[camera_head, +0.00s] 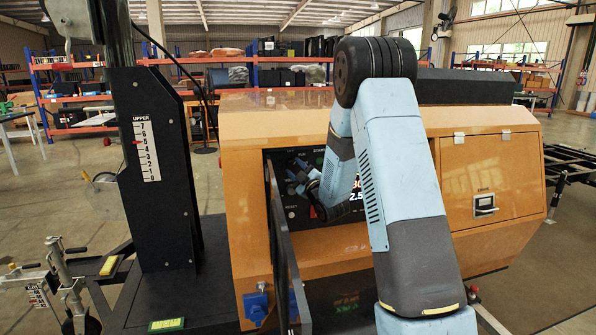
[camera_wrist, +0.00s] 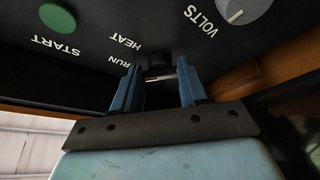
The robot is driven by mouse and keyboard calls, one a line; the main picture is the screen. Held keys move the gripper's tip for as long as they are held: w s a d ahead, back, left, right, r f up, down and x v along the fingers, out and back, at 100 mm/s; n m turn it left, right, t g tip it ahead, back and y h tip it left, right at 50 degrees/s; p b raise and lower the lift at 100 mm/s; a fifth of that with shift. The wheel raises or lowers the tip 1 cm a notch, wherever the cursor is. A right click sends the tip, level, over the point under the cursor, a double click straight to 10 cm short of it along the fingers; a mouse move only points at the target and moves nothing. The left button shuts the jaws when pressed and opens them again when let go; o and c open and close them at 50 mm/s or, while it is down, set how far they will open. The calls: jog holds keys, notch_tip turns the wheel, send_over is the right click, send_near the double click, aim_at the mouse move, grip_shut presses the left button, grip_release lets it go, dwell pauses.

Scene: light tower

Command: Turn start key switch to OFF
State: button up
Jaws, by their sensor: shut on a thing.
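The start key switch (camera_wrist: 160,61) is a small dark knob with a thin light key edge on the black control panel, in the wrist view. The printed words RUN and HEAT stand to its left. My gripper (camera_wrist: 160,78) has one blue finger on each side of the key and is shut on it. The OFF mark cannot be made out. In the head view the control panel (camera_head: 283,160) sits in a recess of the orange housing; my arm hides much of it, and the key is not visible there.
A green START button (camera_wrist: 58,18) and a grey VOLTS knob (camera_wrist: 231,11) flank the key switch. An open dark door (camera_head: 283,250) stands at the left of the panel recess, close to my arm. A black mast (camera_head: 158,220) rises further left.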

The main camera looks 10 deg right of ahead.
jog(key=n+g, duration=0.1)
jog(key=n, duration=0.2)
jog(key=n+g+y, duration=0.1)
jog(key=n, duration=0.2)
jog(key=shift+r, duration=0.2)
jog(key=shift+n+g, duration=0.7)
jog(key=shift+n, duration=0.8)
jog(key=shift+s+a, duration=0.1)
jog(key=o, duration=0.8)
jog(key=shift+c, duration=0.2)
jog(key=o, duration=0.3)
jog(key=shift+r, duration=0.1)
jog(key=shift+s+d+h, duration=0.3)
jog(key=shift+s+d, duration=0.15)
jog(key=v, duration=1.2)
jog(key=shift+s, duration=0.25)
jog(key=shift+d, duration=0.15)
